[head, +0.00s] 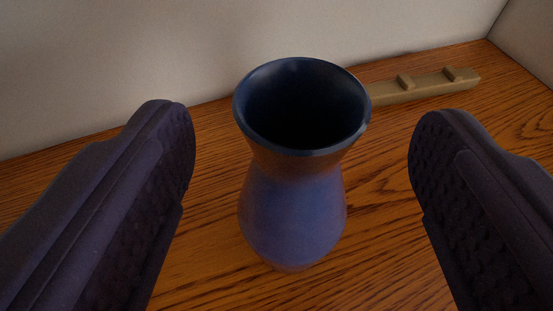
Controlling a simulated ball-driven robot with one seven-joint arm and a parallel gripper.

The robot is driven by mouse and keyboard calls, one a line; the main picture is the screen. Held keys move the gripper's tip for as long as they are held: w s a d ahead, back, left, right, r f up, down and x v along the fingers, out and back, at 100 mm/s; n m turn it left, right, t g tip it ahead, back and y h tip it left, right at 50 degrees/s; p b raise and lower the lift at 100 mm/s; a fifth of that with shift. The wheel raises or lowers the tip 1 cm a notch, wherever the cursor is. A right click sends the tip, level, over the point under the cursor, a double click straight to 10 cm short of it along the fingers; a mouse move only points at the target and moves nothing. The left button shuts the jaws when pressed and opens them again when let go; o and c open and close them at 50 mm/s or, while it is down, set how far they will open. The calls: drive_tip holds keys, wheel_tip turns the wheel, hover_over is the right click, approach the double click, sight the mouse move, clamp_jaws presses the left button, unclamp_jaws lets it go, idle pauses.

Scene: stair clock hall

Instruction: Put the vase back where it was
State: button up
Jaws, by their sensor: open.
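A blue vase (293,210) with a flared dark rim and a narrow neck stands upright on a wooden surface (385,230). It is empty as far as I can see into its dark mouth. My gripper (300,150) is open, with one dark finger to the left of the vase and one to the right. There is a visible gap between each finger and the vase. The front of the vase's base is low in the view.
A tan bar with small raised blocks (425,88) lies behind the vase to the right, near the wall. A pale wall (150,60) runs along the back, and another wall meets it at the far right. Bare wood shows around the vase.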

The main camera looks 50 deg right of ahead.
sight(299, 91)
drive_tip(key=b+x, duration=0.2)
drive_tip(key=x, duration=0.4)
drive_tip(key=shift+a, duration=0.1)
clamp_jaws()
